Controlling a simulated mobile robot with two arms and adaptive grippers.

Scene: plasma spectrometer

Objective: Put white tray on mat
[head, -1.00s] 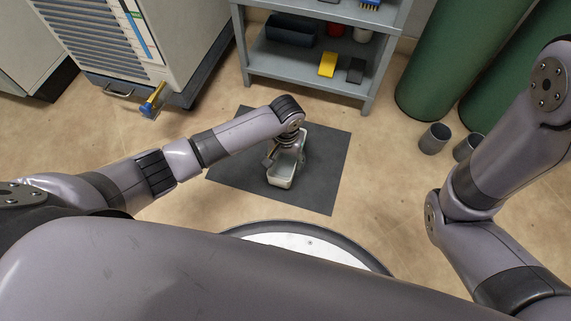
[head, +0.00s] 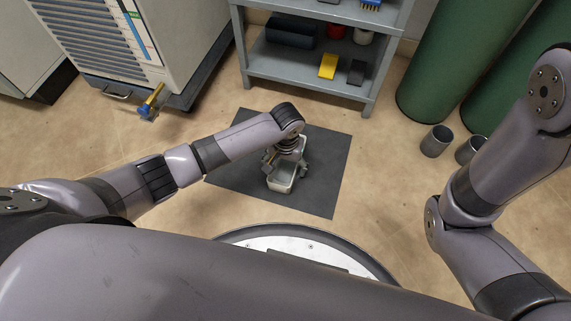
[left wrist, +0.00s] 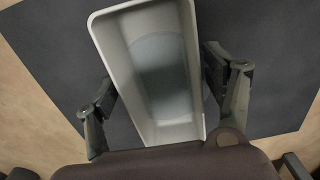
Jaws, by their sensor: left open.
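The white tray (head: 281,184) is on the dark grey mat (head: 325,175) on the floor, in the middle of the head view. In the left wrist view the tray (left wrist: 115,40) looks empty, with the mat (left wrist: 50,50) showing on both sides of it. My left gripper (head: 285,164) is directly over the tray. In the left wrist view its fingers (left wrist: 165,100) are spread on either side of the tray, with a gap visible on the left. My left wrist hides part of the tray in the head view. My right gripper is not in view.
A grey shelf unit (head: 310,68) with a yellow box (head: 328,65) stands behind the mat. A large cabinet (head: 100,50) is at back left. Green cylinders (head: 455,60) and grey cups (head: 435,141) are at right. Floor around the mat is mostly clear.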

